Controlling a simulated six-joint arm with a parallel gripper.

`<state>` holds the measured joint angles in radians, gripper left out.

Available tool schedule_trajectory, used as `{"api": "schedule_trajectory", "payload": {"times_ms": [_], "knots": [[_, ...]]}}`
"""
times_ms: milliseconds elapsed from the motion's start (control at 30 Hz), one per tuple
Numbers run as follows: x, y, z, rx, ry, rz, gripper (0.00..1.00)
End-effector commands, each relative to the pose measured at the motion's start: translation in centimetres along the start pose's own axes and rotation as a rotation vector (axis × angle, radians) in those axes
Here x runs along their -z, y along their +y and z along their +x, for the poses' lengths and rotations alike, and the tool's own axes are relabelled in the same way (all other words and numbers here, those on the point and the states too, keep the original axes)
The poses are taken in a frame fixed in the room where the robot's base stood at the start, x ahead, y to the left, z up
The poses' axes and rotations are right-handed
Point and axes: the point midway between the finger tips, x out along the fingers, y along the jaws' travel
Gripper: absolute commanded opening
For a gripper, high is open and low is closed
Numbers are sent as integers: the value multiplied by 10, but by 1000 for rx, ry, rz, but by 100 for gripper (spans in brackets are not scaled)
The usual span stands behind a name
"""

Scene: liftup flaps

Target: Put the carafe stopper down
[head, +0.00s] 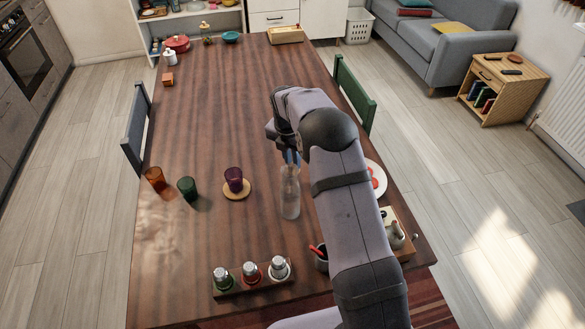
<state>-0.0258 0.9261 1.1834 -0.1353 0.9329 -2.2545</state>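A clear glass carafe (290,198) stands upright on the dark wooden table, right of the purple glass. My gripper (291,158) points down at the carafe's top, with bluish fingertips at or just above its mouth. I cannot tell whether they touch it. The stopper cannot be made out; the gripper and the carafe's neck overlap there. The fingertips look close together, but whether they are shut on anything is too small to tell.
Left of the carafe stand a purple glass (234,177) on a coaster (237,195), a green glass (187,188) and an orange glass (155,178). A rack (224,291) of jars is in front. A plate (380,186) is at right. The table's middle is clear.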

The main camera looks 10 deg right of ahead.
Motion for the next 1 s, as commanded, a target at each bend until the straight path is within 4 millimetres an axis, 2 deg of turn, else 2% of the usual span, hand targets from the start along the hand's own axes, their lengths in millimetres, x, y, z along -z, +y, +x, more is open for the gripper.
{"api": "schedule_trajectory", "payload": {"times_ms": [200,533,933,967,1000], "knots": [[1,0,5,2,1,0,0],[6,0,37,1,1,-1,0],[6,0,42,0,0,-1,0],[6,0,42,0,0,-1,18],[6,0,41,0,0,-1,27]]}}
